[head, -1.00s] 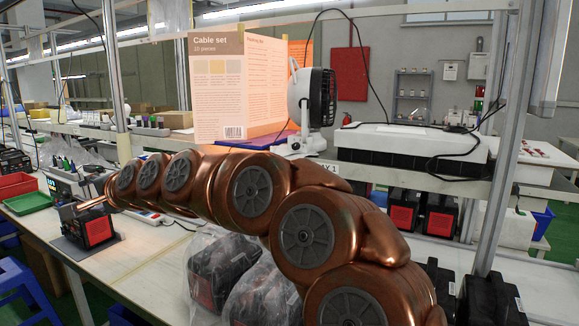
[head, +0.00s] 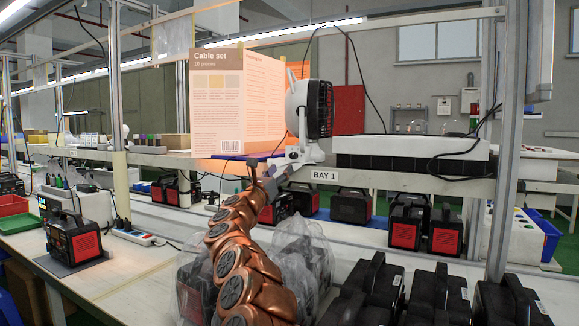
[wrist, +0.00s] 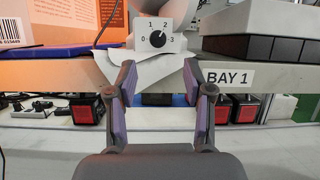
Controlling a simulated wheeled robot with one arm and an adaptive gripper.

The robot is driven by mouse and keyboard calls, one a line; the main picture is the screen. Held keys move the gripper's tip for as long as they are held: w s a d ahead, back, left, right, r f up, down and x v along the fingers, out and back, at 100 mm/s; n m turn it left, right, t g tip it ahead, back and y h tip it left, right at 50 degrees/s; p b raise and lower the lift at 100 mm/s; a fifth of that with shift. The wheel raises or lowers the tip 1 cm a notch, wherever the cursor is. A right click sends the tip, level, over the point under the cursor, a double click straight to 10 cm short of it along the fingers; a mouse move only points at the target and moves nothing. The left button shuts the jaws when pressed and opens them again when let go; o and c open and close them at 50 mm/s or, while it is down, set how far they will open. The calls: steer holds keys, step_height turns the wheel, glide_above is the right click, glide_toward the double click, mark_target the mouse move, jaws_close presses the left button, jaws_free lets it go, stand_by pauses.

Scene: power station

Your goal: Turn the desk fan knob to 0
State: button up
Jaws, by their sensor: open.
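The desk fan (head: 318,108), white with a dark grille, stands on the raised shelf in the head view. In the wrist view its base (wrist: 178,52) carries a white dial plate marked 0, 1, 2, 3. The round black knob (wrist: 157,39) sits in the middle of the plate; its small white mark seems to point up and right, toward 2. My gripper (wrist: 160,65) is open and empty, its fingers spread below and either side of the dial, with the knob between them in the picture and not gripped. In the head view my gripper (head: 270,177) is just below the fan base.
The shelf edge with the BAY 1 label (head: 324,175) runs by my gripper. A white-and-black unit (head: 410,152) stands right. Black-and-red devices fill the bench below.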

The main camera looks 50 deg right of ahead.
mark_target(292, 157)
steer(key=p+x, duration=0.1)
steer(key=x, duration=0.3)
steer(key=shift+a+r+p, duration=0.1)
steer(key=shift+p, duration=0.25)
steer(key=shift+w+d+r+p, duration=0.2)
steer(key=shift+d+p, duration=0.1)
steer(key=shift+d, duration=0.15)
steer(key=shift+p+x, duration=0.55)
steer(key=shift+x, duration=0.35)
steer(key=shift+w+d, duration=0.15)
steer(key=shift+d, duration=0.25)
jaws_close()
